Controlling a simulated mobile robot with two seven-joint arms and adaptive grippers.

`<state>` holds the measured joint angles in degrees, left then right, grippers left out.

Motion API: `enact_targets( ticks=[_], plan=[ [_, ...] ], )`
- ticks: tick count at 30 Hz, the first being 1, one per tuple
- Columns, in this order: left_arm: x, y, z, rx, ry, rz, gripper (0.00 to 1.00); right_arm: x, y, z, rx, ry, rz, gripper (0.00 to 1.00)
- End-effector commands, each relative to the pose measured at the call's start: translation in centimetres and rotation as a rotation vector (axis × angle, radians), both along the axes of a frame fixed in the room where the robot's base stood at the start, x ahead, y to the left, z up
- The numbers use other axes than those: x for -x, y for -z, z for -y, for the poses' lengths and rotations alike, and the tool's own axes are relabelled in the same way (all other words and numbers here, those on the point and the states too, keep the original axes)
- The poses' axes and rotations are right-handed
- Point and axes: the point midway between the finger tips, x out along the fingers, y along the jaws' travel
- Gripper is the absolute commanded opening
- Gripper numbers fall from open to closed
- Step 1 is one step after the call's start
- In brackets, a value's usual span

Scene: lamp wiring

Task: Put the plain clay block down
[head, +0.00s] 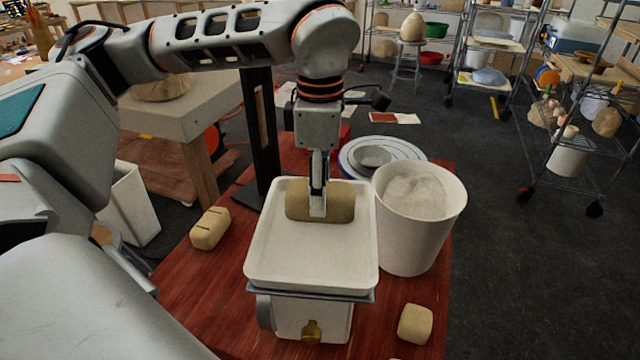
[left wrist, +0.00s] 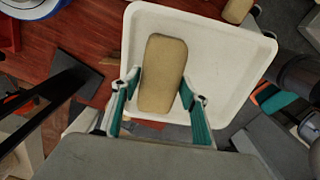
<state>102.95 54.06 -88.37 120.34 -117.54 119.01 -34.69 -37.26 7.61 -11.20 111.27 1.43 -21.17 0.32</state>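The plain clay block (head: 338,203) is a tan, rounded bar with no marks that I can see. It lies crosswise over the back half of the white tray (head: 310,262) on the scale (head: 290,315). My left gripper (head: 318,212) points straight down at the block, one finger in front of it. In the left wrist view, the fingertips (left wrist: 160,78) touch the two long sides of the block (left wrist: 163,55), inside the tray's rim (left wrist: 262,45). I cannot tell whether the block's underside touches the tray. My right gripper is not in view.
A clay block with dark grooves (head: 210,229) lies left of the scale, another block (head: 415,324) at front right. A white bucket (head: 418,220) stands close right of the tray. Blue-rimmed plates (head: 352,160) are behind; a black stand (head: 260,140) is at back left.

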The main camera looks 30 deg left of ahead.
Motion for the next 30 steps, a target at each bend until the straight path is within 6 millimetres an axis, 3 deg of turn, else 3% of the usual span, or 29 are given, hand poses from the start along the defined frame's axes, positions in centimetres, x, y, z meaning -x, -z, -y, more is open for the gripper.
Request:
enact_targets(
  ticks=[2, 11, 16, 30],
  plan=[
    [0.0, 0.0, 0.0, 0.0, 0.0, 0.0, 0.61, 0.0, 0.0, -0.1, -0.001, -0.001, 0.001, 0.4],
    [0.0, 0.0, 0.0, 0.0, 0.0, 0.0, 0.61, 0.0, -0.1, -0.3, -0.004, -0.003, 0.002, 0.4],
    [-0.1, -1.0, 0.0, 0.0, -0.001, 0.002, 0.61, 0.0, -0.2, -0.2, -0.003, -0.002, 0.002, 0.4],
    [-0.1, -9.9, 0.0, 0.0, -0.002, 0.004, 0.61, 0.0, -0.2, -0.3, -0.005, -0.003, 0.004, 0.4]
  ],
)
